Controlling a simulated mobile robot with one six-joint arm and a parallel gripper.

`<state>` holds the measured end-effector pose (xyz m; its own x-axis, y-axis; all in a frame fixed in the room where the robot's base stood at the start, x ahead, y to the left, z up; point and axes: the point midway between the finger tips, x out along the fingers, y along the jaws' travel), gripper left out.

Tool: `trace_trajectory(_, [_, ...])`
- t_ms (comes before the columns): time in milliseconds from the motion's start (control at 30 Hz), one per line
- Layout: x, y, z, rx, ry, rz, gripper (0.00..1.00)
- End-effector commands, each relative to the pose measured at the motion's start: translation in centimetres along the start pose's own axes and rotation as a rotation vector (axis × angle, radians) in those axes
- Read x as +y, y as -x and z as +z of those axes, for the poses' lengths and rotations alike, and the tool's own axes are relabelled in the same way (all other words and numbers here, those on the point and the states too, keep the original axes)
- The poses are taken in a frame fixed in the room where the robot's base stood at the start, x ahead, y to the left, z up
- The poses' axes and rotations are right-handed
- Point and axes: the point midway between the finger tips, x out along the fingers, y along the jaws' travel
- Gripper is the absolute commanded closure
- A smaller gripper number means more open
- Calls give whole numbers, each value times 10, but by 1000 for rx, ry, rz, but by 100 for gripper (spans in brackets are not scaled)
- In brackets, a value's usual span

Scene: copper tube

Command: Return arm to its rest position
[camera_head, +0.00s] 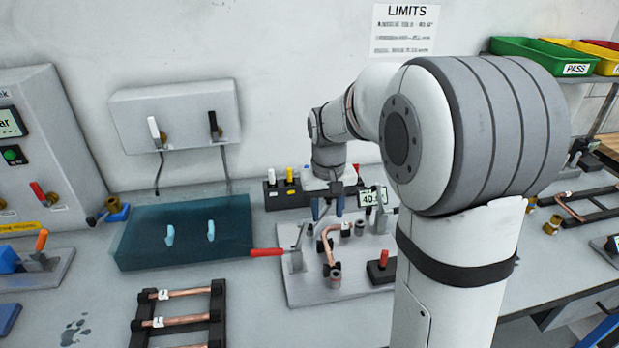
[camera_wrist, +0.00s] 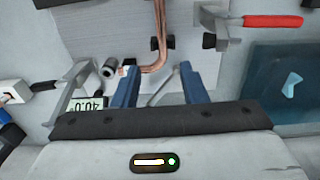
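My arm reaches from the right of the head view over the bench, with the gripper (camera_head: 327,207) pointing down above a grey fixture plate (camera_head: 305,291). In the wrist view the two blue fingers of my gripper (camera_wrist: 160,84) are apart, with nothing held between them. A bent copper tube (camera_head: 328,247) sits in the fixture below the fingers. It also shows in the wrist view (camera_wrist: 159,30), running up out of the picture from near the fingertips. My arm hides part of the bench behind it.
A red-handled clamp (camera_head: 268,252) stands at the fixture's left, and a small display (camera_head: 371,197) behind it. A teal tank (camera_head: 185,232) lies left. A rack of copper tubes (camera_head: 180,321) is in front. The wall with the LIMITS sign (camera_head: 405,30) rises behind.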

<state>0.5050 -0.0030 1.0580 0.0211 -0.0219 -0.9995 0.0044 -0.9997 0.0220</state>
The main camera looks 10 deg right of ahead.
Motion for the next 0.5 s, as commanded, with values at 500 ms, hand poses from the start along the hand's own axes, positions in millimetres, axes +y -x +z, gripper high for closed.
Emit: trace_trajectory(500, [0,36,89,105,-4,-9,61])
